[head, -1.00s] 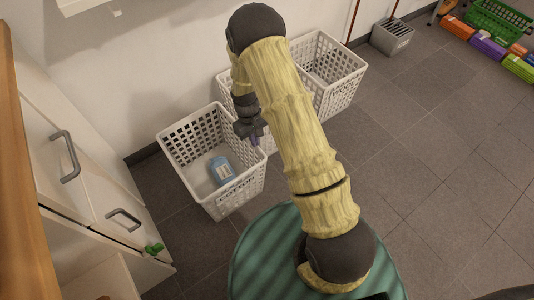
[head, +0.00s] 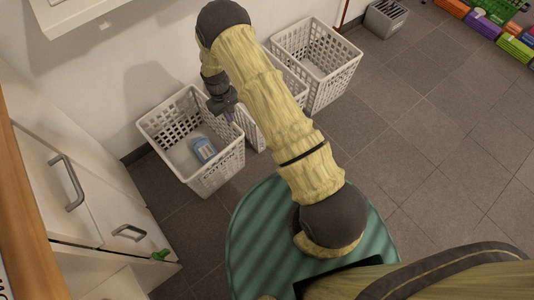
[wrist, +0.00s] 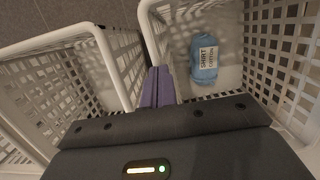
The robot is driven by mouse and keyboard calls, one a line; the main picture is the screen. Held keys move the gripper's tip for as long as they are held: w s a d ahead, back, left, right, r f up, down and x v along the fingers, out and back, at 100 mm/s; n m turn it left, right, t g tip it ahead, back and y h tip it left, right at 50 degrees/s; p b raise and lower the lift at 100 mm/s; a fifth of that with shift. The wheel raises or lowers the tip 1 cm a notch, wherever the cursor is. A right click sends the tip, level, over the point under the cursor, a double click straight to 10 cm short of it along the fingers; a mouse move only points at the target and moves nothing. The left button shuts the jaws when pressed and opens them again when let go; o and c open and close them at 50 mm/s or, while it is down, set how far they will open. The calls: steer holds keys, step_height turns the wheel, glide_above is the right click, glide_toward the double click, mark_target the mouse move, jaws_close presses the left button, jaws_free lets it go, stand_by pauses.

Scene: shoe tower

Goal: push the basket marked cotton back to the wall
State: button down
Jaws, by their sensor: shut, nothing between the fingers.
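The cotton basket (head: 211,178), white and latticed, stands upright on the floor at left, near the wall; its marking is not legible now. A blue packet (head: 203,150) lies inside. In the wrist view the same basket (wrist: 148,35) is at right, with the blue packet (wrist: 204,57) labelled SHIRT. My gripper (head: 230,117) is at the basket's right rim. Its purple fingers (wrist: 158,84) are shut together and empty, pointing down by the gap between this basket and its neighbour. Whether they touch the rim is not clear.
A middle white basket (head: 252,133) stands close on the right, partly behind my arm. Another white basket (head: 318,78) stands farther right. White drawers (head: 75,205) with grey handles stand at left. Open tiled floor (head: 420,120) lies to the right.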

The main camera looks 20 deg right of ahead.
steer(key=shift+s+r+p, duration=0.1)
steer(key=shift+r+p, duration=0.2)
steer(key=shift+p, duration=0.5)
steer(key=shift+d, duration=0.15)
steer(key=shift+r, duration=0.15)
steer(key=shift+r+p, duration=0.35)
steer(key=shift+p, duration=0.2)
steer(key=w+a+p, duration=0.1)
steer(key=w+a, duration=0.4)
steer(key=w, duration=0.6)
